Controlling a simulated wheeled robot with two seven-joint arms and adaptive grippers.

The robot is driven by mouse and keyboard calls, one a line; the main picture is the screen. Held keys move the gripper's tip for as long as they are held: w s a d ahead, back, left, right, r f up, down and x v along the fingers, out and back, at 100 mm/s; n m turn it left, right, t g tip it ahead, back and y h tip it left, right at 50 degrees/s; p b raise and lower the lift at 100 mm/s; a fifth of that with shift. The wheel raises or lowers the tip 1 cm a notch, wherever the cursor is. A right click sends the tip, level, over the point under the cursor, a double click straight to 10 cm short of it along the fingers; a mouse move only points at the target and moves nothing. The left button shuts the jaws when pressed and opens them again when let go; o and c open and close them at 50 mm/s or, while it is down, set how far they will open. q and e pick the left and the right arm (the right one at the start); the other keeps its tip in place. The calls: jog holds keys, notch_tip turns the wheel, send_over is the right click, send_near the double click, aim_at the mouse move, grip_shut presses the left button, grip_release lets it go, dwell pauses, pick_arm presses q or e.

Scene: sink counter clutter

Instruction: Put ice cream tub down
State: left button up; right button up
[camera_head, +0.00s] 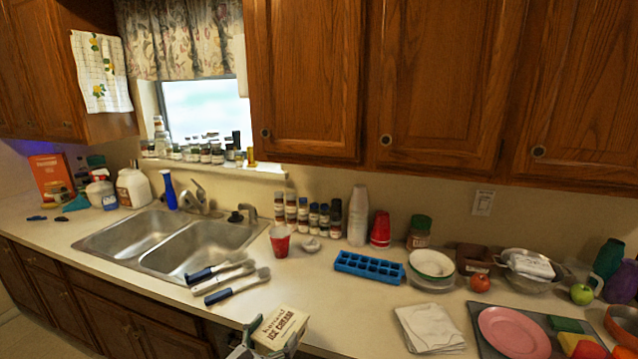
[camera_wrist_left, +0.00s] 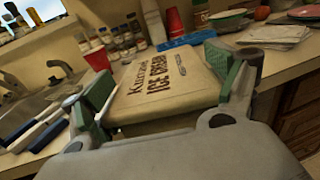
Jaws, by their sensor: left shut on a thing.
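The ice cream tub (camera_head: 280,328) is a cream-coloured carton with dark lettering. It is at the front edge of the counter, at the bottom centre of the head view. My left gripper (camera_head: 262,350) is shut on it, mostly cut off by the bottom of the picture. In the left wrist view the tub (camera_wrist_left: 165,85) sits between the two green finger pads of my left gripper (camera_wrist_left: 165,100). I cannot tell whether its base touches the counter. My right gripper is not in view.
Brushes with blue handles (camera_head: 230,281) lie left of the tub, by the double sink (camera_head: 170,240). A blue ice tray (camera_head: 369,267), a folded white cloth (camera_head: 430,327) and a red cup (camera_head: 280,241) stand around. Counter between the tub and ice tray (camera_head: 325,285) is clear.

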pick_arm(q)
jog(key=shift+s+a+f+y, duration=0.15)
jog(key=shift+a+f+y, duration=0.15)
jog(key=shift+a, duration=0.05)
jog(key=s+a+f+n+t+y, duration=0.2)
jog(key=s+a+f+n+y, duration=0.35)
jog(key=a+y, duration=0.35)
notch_tip(320, 180, down, 11)
jog(key=a+b, duration=0.1)
jog(key=b, duration=0.9)
jog(key=shift+r+h, duration=0.2)
jog(key=shift+h, duration=0.2)
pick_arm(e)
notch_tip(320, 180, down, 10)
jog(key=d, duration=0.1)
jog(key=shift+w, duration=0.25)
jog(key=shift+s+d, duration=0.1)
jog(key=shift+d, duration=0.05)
